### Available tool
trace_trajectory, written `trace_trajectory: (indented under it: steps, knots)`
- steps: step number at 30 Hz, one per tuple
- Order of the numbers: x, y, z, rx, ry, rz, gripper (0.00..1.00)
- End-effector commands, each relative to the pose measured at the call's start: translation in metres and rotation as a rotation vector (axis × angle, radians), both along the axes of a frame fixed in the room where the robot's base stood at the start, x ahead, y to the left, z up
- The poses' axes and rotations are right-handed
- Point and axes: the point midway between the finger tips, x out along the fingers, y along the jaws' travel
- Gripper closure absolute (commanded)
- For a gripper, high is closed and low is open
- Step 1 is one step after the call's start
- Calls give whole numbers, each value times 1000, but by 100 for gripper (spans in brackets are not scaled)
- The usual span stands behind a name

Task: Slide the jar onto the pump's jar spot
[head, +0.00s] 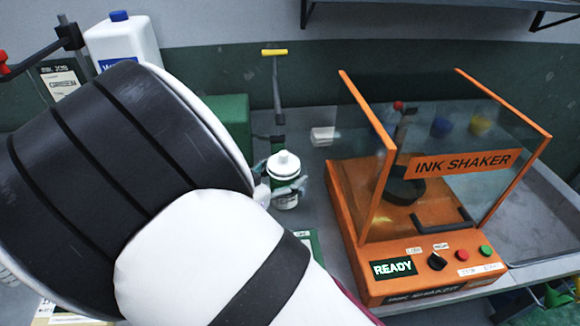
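The white jar (285,164) with a pale round lid and a printed label stands upright on the grey bench in the middle of the head view. My gripper (284,186) is at the jar's body, one finger at its left and one across its front right side. The fingers appear closed on it; my arm covers part of the left side. Behind the jar stands an upright grey post with a yellow T-handle (274,52), which looks like the pump. Its base and jar spot are hidden or cannot be made out.
An orange ink shaker (384,240) with a clear hood and a READY display stands right of the jar. A green box (236,118) and a white jug with a blue cap (122,40) are behind my arm. A small white block (324,136) lies behind the jar.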

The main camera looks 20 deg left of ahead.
Motion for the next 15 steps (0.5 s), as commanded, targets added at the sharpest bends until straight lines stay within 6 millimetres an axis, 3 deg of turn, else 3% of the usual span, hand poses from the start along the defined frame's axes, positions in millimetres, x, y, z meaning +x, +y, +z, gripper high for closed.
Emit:
trace_trajectory:
  steps: [3,15]
  knots:
    - [0,0,0,1,0,0,18]
    - [-6,2,0,1,3,2,18]
